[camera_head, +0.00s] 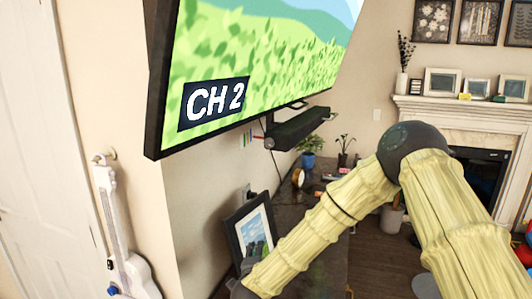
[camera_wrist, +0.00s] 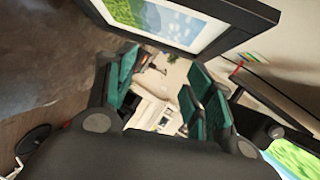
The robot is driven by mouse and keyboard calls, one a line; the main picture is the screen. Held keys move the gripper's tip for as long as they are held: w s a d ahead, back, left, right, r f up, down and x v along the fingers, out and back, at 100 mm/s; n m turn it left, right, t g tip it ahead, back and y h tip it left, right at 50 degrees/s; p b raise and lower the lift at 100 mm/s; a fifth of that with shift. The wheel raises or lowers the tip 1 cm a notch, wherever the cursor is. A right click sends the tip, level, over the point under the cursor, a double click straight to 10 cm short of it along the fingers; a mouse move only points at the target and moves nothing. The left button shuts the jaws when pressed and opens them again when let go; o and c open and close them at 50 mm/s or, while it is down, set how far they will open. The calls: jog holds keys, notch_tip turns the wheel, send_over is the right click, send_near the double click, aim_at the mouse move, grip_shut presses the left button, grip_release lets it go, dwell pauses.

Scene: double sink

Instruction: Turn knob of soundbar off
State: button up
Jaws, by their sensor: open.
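The black soundbar (camera_head: 300,128) is mounted on the wall just under the television (camera_head: 255,70). A small round shape at its near end (camera_head: 269,143) may be the knob; its setting is too small to tell. The television screen reads "CH 2". My gripper is mostly cut off or hidden at the bottom of the head view, below and left of the soundbar, by the picture frame. In the wrist view my gripper (camera_wrist: 160,97) is open, its teal-padded fingers apart with nothing between them. A dark bar at the right of the wrist view, near the screen, may be the soundbar.
A dark picture frame (camera_head: 252,238) leans on the dark cabinet (camera_head: 290,205) and shows close to my fingers in the wrist view (camera_wrist: 185,22). Potted plants (camera_head: 308,158) stand farther back. A white guitar (camera_head: 122,240) is at the left wall. A fireplace (camera_head: 470,130) is behind.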

jog(key=w+a+r+m+t+h, duration=0.1)
jog(key=w+r+m, duration=0.2)
jog(key=r, duration=0.5)
jog(key=w+a+r+m+t+h, duration=0.1)
jog(key=w+r+m+h, duration=0.15)
jog(key=r, duration=0.55)
jog(key=m+h+p, duration=0.2)
jog(key=m+h, duration=0.1)
jog(key=m, duration=0.5)
send_near(268, 144)
jog(key=p+x, duration=0.4)
jog(key=x, duration=0.3)
jog(key=shift+r, duration=0.2)
jog(key=shift+p+x, duration=0.4)
jog(key=shift+x, duration=0.4)
jog(key=shift+f, duration=0.15)
jog(key=c, duration=1)
